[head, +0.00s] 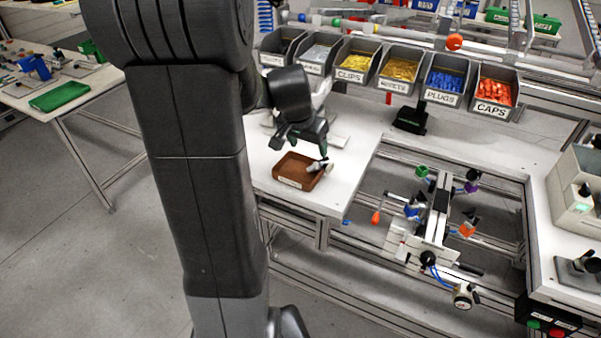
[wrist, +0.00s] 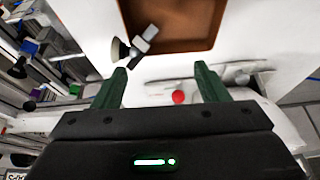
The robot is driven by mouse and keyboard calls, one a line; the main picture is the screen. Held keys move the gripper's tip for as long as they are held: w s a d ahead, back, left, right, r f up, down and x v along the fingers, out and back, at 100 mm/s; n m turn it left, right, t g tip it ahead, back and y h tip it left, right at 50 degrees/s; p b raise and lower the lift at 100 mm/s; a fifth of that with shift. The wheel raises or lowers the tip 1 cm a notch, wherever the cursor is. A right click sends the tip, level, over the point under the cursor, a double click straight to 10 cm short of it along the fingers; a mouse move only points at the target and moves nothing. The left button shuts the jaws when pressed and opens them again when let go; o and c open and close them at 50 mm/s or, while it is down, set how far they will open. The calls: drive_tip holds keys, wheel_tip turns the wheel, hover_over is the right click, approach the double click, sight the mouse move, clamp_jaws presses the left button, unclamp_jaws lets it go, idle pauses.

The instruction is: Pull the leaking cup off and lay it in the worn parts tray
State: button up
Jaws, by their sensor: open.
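The brown tray (head: 283,181) with a front label lies on the white table; it also shows at the top of the wrist view (wrist: 214,42). A small cup with a pale grey fitting (head: 318,167) lies across the tray's right corner. In the wrist view the cup (wrist: 119,49) hangs outside the rim with its grey fitting over the corner. I cannot tell whether it touches the tray floor. My gripper (head: 303,147) is just above and behind the tray. Its green fingers (wrist: 158,72) are wide apart with nothing held between them; the cup is ahead of the left finger.
A metal fixture (head: 432,225) with several coloured cups stands right of the table. Labelled bins, including a caps bin (head: 492,101), line the back. In the wrist view a red ball (wrist: 179,97) and a pale elongated item (wrist: 170,86) show beyond the fingers.

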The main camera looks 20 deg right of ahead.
drive_tip(key=shift+r, duration=0.1)
drive_tip(key=b+v, duration=0.1)
drive_tip(key=v, duration=1.2)
drive_tip(key=shift+r, duration=0.35)
drive_tip(key=shift+f, duration=0.1)
drive_tip(key=p+x, duration=0.1)
drive_tip(key=x, duration=1.2)
drive_tip(key=shift+f, duration=0.4)
wheel_tip(320, 180, up, 4)
drive_tip(key=shift+f+p, duration=0.2)
drive_tip(key=shift+p, duration=1.05)
